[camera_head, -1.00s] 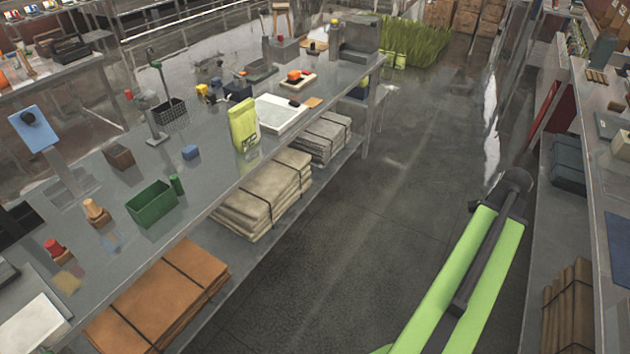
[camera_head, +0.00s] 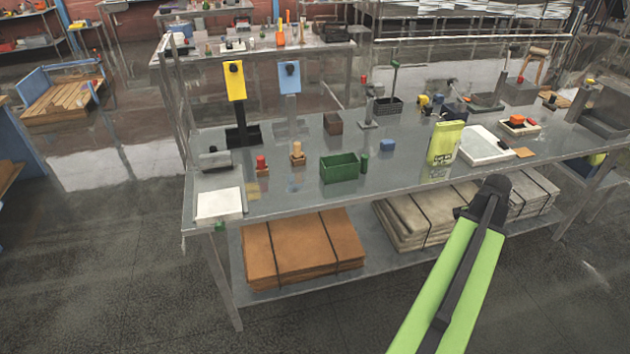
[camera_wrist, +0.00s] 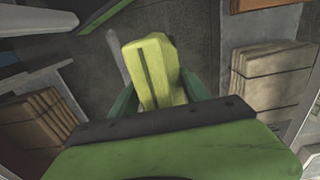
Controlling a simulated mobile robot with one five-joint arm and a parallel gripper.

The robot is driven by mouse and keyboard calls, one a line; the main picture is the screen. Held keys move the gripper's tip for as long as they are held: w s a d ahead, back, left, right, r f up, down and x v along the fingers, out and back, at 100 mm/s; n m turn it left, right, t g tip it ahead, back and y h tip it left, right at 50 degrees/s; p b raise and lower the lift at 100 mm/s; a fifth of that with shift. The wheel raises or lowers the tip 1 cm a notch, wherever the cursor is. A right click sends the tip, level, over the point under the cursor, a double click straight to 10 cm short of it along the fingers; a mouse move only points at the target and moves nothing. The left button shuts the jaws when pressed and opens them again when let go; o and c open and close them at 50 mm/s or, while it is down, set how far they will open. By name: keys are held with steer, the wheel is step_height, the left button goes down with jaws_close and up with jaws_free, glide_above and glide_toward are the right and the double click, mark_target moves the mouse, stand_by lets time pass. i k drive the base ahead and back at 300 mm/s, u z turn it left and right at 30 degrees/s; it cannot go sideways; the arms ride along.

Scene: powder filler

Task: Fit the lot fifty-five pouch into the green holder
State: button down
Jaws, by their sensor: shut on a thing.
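In the wrist view, a yellow-green pouch (camera_wrist: 150,62) with a lengthwise seam sits between the green fingers of my gripper (camera_wrist: 158,84), which is shut on it. Dark floor shows behind it. In the head view my gripper is not visible; only my green arm link shows at lower right. A yellow-green pouch (camera_head: 445,142) with dark, unreadable print stands upright near the table's front edge, no gripper around it. A green open-topped box (camera_head: 339,169) stands on the table to its left. I cannot read a lot number on either pouch.
The grey table (camera_head: 290,200) also holds a small green cylinder (camera_head: 364,164) beside the box, a blue block (camera_head: 387,146), a white board (camera_head: 485,146) and a white pad (camera_head: 218,205). Brown sheet stacks (camera_head: 300,247) lie on the shelf below. The floor in front is clear.

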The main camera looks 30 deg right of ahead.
mark_target(340, 176)
steer(key=i, duration=1)
steer(key=u, duration=0.05)
